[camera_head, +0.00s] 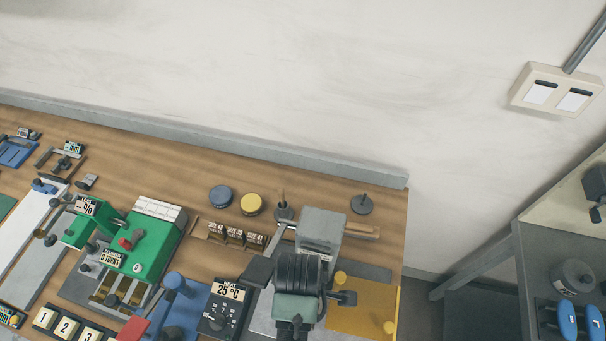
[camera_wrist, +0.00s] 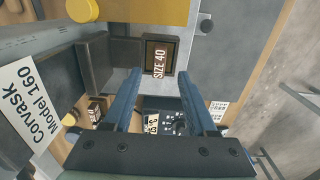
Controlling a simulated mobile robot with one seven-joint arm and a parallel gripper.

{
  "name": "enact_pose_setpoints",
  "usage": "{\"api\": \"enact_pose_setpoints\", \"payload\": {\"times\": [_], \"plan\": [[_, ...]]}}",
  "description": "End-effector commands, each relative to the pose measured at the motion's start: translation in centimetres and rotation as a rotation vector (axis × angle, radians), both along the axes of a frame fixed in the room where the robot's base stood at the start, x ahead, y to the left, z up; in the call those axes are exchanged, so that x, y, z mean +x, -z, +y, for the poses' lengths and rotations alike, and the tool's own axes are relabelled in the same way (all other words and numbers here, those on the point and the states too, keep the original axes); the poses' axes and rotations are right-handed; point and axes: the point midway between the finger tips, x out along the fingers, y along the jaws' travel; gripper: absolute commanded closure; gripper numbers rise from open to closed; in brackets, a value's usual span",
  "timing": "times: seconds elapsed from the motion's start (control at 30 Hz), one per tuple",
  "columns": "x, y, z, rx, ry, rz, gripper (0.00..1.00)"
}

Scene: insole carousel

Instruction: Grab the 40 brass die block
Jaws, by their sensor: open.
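The die block marked SIZE 40 (camera_wrist: 161,54) shows at the top centre of the wrist view, with a dark brown face and a brass-coloured edge. It sits beside a dark grey part of the machine labelled Corvask Model 160 (camera_wrist: 28,108). My gripper (camera_wrist: 160,75) is open and empty, its two blue fingers pointing toward the block. The block lies in line with the gap between the fingertips; I cannot tell how far beyond them. In the head view my arm covers this area, and I cannot make out the SIZE 40 block.
A rack holds blocks marked SIZE 42 (camera_head: 216,230), SIZE 39 (camera_head: 235,236) and SIZE 41 (camera_head: 255,241). The grey machine (camera_head: 322,226) stands close by my arm. A 25 °C control box (camera_head: 226,305), a green press (camera_head: 150,245) and a yellow plate (camera_head: 365,312) crowd the bench.

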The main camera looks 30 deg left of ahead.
Motion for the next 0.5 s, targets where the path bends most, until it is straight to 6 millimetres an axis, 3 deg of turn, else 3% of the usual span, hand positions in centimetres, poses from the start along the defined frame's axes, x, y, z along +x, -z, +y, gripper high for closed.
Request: {"api": "enact_pose_setpoints", "payload": {"times": [0.23,0.5], "plan": [[0.1,2.7,0.0,0.000,-0.001,0.001,0.43],[0.1,3.1,0.0,0.000,-0.001,-0.001,0.43]]}}
